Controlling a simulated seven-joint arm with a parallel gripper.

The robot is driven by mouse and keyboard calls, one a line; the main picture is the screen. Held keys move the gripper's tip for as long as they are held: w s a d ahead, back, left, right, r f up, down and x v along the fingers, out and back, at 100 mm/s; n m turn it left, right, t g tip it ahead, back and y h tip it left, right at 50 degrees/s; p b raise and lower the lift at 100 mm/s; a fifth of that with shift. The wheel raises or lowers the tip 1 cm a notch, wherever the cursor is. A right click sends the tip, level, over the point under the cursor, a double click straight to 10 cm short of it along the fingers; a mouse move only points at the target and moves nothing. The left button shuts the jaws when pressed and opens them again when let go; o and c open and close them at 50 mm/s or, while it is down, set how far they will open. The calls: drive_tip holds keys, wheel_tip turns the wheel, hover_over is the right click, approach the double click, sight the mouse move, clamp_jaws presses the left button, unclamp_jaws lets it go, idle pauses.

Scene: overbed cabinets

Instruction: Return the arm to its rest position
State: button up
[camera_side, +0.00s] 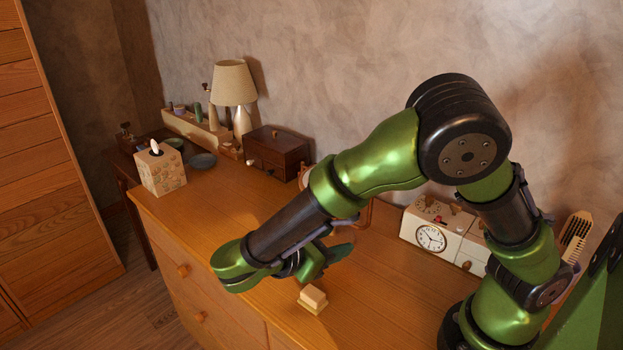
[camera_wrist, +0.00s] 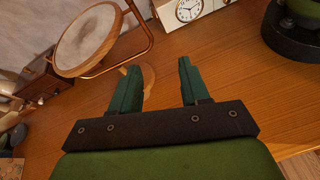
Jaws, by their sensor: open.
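My gripper (camera_wrist: 158,82) shows in the wrist view with its two green fingers wide apart and nothing between them. In the side view my gripper (camera_side: 335,258) hangs above the wooden dresser top (camera_side: 225,205), behind my forearm and partly hidden by it. My arm is bent, with its elbow high and its forearm sloping down to the left. A small cream-and-tan block (camera_side: 313,298) lies on the dresser top below and in front of the gripper, apart from it.
A round tilting mirror (camera_wrist: 88,38) stands close beyond the fingers. A cream clock box (camera_side: 432,238) is near my base. A dark drawer box (camera_side: 276,152), lamp (camera_side: 233,85) and tissue box (camera_side: 160,170) stand farther left. The dresser's front middle is mostly clear.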

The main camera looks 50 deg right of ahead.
drive_tip(key=s+d+r+m+t+y, duration=0.2)
drive_tip(key=s+r+m+t+y, duration=0.1)
drive_tip(key=m+y, duration=0.4)
drive_tip(key=s+d+r+m+t+y, duration=0.3)
drive_tip(key=r+m+t+y, duration=0.2)
drive_tip(key=r+m+y, duration=0.3)
drive_tip(key=m, duration=0.3)
drive_tip(key=shift+r, duration=0.25)
